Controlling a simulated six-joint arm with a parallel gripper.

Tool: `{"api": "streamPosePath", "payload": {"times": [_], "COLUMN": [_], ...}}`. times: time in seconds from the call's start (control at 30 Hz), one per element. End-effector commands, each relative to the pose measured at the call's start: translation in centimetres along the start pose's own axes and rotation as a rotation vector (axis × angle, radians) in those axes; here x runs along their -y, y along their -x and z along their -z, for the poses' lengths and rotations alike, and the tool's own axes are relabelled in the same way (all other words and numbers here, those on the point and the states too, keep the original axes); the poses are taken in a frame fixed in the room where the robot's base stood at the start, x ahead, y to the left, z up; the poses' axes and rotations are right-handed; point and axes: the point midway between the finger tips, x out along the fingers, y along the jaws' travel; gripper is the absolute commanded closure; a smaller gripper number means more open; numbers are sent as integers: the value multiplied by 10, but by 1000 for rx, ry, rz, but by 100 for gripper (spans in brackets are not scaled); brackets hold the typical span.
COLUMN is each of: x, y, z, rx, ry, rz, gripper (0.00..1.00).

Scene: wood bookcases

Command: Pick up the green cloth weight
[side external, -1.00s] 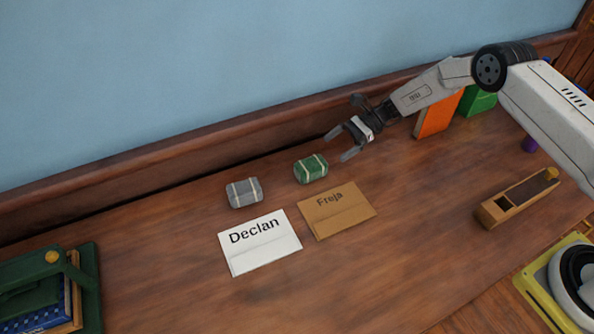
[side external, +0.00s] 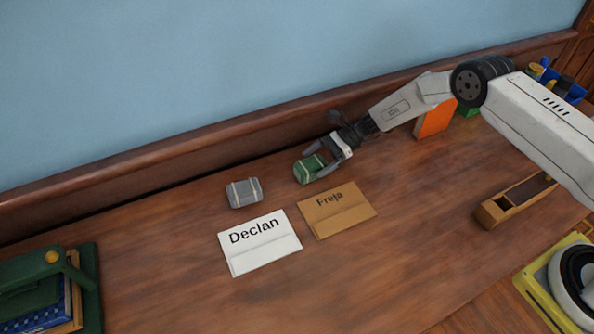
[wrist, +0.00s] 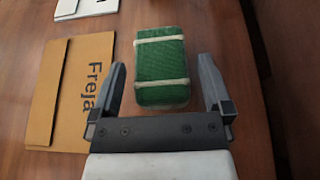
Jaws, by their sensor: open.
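The green cloth weight (side external: 309,169) is a small block with two pale bands, lying on the wooden desk behind the brown envelope. My gripper (side external: 318,161) is open around its right end in the side view. In the wrist view the green cloth weight (wrist: 160,66) lies ahead of and partly between the two open fingers of my gripper (wrist: 162,72), with a gap on each side.
A grey banded weight (side external: 244,193) lies to the left. A white "Declan" envelope (side external: 260,243) and a brown "Freja" envelope (side external: 337,210) lie in front. An orange book (side external: 434,119) stands behind my arm, and a wooden block tool (side external: 510,203) lies at right. A raised ledge (side external: 190,153) runs along the back.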

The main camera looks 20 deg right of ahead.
Motion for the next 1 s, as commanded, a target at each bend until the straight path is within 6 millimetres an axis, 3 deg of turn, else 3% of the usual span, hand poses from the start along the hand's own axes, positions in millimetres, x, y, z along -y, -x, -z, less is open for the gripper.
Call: {"api": "streamPosePath", "payload": {"times": [0.53,0.83,0.87,1.0], "x": [0,0,0,1], "y": [-2,-2,-2,-2], "z": [0,0,0,-1], "rx": [0,0,0,2], "ry": [0,0,0,2], "rz": [0,0,0,1], "gripper": [0,95,100,100]}}
